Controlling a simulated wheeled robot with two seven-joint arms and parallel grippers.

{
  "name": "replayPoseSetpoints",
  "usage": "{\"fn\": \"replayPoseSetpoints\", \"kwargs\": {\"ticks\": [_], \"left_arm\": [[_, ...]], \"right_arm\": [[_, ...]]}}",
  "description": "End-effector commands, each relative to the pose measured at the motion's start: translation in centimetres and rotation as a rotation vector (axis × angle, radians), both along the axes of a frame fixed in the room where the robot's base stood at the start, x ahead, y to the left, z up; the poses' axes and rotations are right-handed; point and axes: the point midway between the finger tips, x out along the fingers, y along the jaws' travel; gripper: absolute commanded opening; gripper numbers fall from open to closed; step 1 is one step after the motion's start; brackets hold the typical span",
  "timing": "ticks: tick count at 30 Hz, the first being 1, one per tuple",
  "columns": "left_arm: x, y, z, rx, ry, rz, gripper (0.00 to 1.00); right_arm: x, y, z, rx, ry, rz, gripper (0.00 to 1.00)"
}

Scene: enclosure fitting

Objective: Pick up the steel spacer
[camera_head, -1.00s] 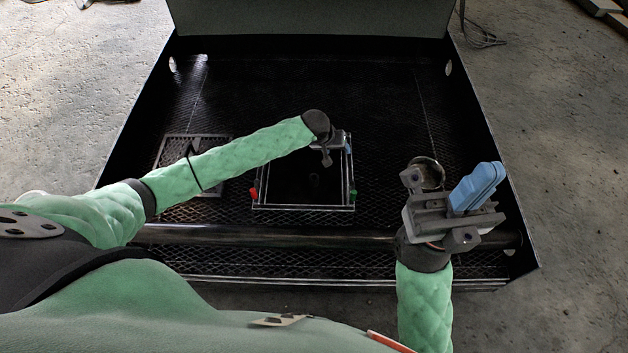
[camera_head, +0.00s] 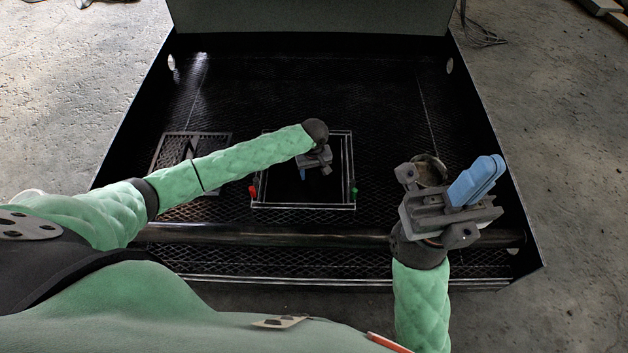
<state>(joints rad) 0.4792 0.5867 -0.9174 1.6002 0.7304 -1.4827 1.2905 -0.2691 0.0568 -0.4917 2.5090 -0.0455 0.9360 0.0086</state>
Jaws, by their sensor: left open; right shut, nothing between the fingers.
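A round, ring-like metal piece (camera_head: 431,166) shows on the dark mesh floor just beyond my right gripper, which partly hides it. I cannot tell for sure whether it is the steel spacer, and no other clear spacer shows. My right gripper (camera_head: 492,168) has its blue fingers shut and empty, pointing up and right, beside the ring. My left gripper (camera_head: 324,170) is open, low over the square frame (camera_head: 300,206) in the enclosure. Its fingers are small and mostly hidden by its own body, and what lies below them is too dark to tell.
The black enclosure (camera_head: 492,135) has upright side walls and a mesh floor. A dark bar (camera_head: 270,235) crosses its front. A mesh panel (camera_head: 172,150) lies at left, partly behind my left arm. Red (camera_head: 252,191) and green (camera_head: 354,191) pieces sit at the frame's sides. The back floor is clear.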

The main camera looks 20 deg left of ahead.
Motion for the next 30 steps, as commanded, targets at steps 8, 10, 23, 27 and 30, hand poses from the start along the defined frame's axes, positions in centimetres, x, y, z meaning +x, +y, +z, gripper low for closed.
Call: {"fn": "replayPoseSetpoints", "kwargs": {"ticks": [8,10,23,27,30], "left_arm": [[0.1,-0.2,-3.4,0.001,0.001,-0.001,0.57],[0.1,-0.2,-3.5,0.000,0.000,-0.001,0.57],[0.1,-0.2,-3.4,0.000,0.000,-0.002,0.03],[0.1,-0.2,-3.4,0.000,0.000,-0.002,0.03],[0.1,-0.1,-3.2,0.001,-0.001,-0.002,0.03]], "right_arm": [[0.1,0.4,-1.3,-0.006,-0.001,0.015,0.00],[0.1,0.4,-1.3,-0.008,0.000,0.015,0.00],[0.1,0.4,-1.3,-0.008,0.001,0.014,0.00],[0.1,0.4,-1.2,-0.006,0.001,0.014,0.00],[0.1,0.4,-1.1,-0.005,0.001,0.014,0.00]]}}
